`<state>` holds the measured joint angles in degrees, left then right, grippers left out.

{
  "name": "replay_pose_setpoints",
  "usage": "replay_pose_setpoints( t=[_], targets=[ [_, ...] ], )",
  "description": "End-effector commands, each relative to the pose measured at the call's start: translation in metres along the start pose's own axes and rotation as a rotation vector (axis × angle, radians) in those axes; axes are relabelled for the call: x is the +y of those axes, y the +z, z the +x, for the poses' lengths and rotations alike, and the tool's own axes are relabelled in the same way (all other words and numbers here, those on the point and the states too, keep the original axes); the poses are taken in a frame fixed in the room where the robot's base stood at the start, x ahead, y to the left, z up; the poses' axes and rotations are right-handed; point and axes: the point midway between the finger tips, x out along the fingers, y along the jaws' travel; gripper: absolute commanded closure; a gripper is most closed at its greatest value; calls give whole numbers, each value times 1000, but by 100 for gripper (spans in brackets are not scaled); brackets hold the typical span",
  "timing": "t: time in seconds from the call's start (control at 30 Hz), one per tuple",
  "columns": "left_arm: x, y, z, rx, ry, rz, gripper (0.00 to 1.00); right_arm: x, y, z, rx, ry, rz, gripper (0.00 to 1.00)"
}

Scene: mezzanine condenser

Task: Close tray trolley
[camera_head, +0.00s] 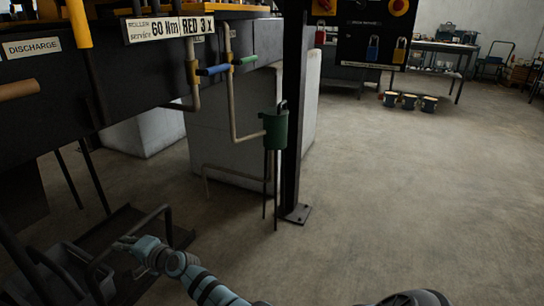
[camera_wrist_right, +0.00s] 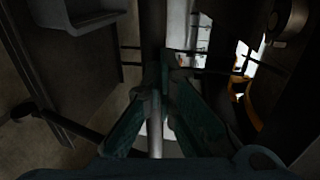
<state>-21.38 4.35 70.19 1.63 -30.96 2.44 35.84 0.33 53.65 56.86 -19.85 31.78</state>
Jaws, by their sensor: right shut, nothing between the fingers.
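The tray trolley (camera_head: 112,228), as far as I can tell, is the dark low metal frame at the lower left of the head view. Its bent tubular handles rise beside my right gripper (camera_head: 125,243). My right arm reaches in from the bottom, and its gripper points left at these bars. In the right wrist view the teal fingers of the right gripper (camera_wrist_right: 163,72) converge to shut tips with nothing held. A grey bar (camera_wrist_right: 155,135) shows between the finger bases; whether it touches them I cannot tell. My left gripper is not in view.
A dark machine with a DISCHARGE label (camera_head: 32,47) overhangs the left side. A green canister (camera_head: 275,128) on thin legs stands by a black post (camera_head: 292,120). Several buckets (camera_head: 409,102) stand near a far workbench (camera_head: 440,47). The concrete floor at right is clear.

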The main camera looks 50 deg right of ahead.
Motion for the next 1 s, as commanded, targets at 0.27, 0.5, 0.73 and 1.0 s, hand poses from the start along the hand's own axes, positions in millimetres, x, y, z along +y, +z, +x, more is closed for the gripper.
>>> replay_pose_setpoints(
  t=[0.27, 0.5, 0.73, 1.0],
  targets=[
    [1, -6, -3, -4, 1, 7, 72, -2, 1, 8, 1, -1, 0, 100],
    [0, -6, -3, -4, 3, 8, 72, -5, 6, 11, -6, -4, 0, 100],
    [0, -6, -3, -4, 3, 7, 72, -5, 8, 12, -7, -4, 0, 100],
    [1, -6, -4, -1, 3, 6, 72, -6, 10, 12, -11, -4, -1, 100]
  ],
)
